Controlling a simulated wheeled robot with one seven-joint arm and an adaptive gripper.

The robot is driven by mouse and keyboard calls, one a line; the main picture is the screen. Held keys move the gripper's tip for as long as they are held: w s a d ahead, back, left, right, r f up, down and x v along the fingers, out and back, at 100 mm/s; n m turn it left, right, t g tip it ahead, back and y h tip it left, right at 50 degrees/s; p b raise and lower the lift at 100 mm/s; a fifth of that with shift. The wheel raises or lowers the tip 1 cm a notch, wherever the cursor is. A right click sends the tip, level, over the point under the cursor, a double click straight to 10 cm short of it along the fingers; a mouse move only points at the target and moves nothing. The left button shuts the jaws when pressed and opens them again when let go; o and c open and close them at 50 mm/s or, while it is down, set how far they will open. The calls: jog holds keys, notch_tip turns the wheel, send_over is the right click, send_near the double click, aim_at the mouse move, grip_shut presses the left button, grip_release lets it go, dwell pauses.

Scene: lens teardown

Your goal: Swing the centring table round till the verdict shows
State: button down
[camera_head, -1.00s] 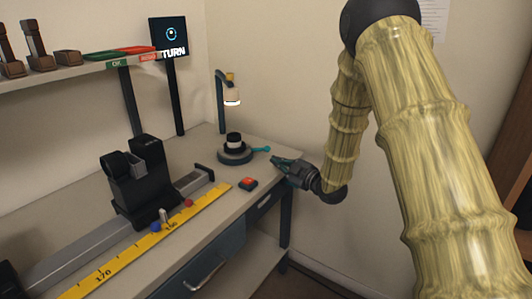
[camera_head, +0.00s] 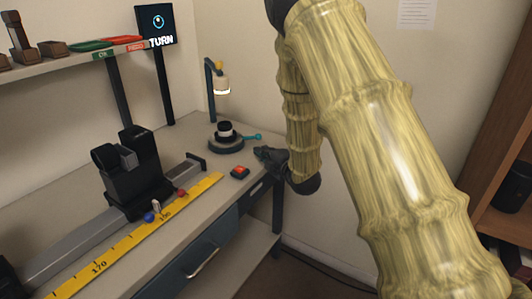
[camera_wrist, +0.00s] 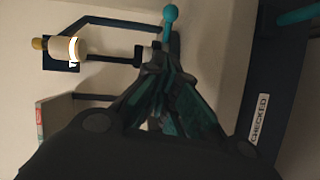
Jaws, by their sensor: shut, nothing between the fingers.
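The centring table (camera_head: 226,146) is a dark round base near the bench's right end, carrying a black-and-white lens piece (camera_head: 225,130). Its thin teal lever with a ball end (camera_head: 257,137) points right; in the wrist view the teal ball (camera_wrist: 171,13) shows at the top, just beyond the fingertips. The screen (camera_head: 157,24) shows a ring with a dot and the word TURN. My gripper (camera_head: 258,151) is shut and empty, just in front of the lever's ball end. The fingertips (camera_wrist: 155,55) also show in the wrist view; I cannot tell whether they touch the lever.
A lamp (camera_head: 221,84) hangs over the centring table. A red button box (camera_head: 240,172) sits near the front edge. A black rail carriage (camera_head: 135,175) and yellow ruler (camera_head: 190,194) lie left. A drawer front labelled CHECKED (camera_wrist: 258,120) is at right in the wrist view.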

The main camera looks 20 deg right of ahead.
jog(key=x, duration=0.7)
jog(key=shift+d, duration=0.1)
jog(key=shift+w+d+f, duration=0.2)
jog(key=shift+w+d, duration=0.45)
jog(key=shift+w, duration=0.2)
jog(key=shift+w+d+f, duration=0.1)
jog(key=shift+w+d, duration=0.25)
jog(key=shift+w, duration=0.2)
jog(key=shift+w+y, duration=0.15)
jog(key=shift+y, duration=0.15)
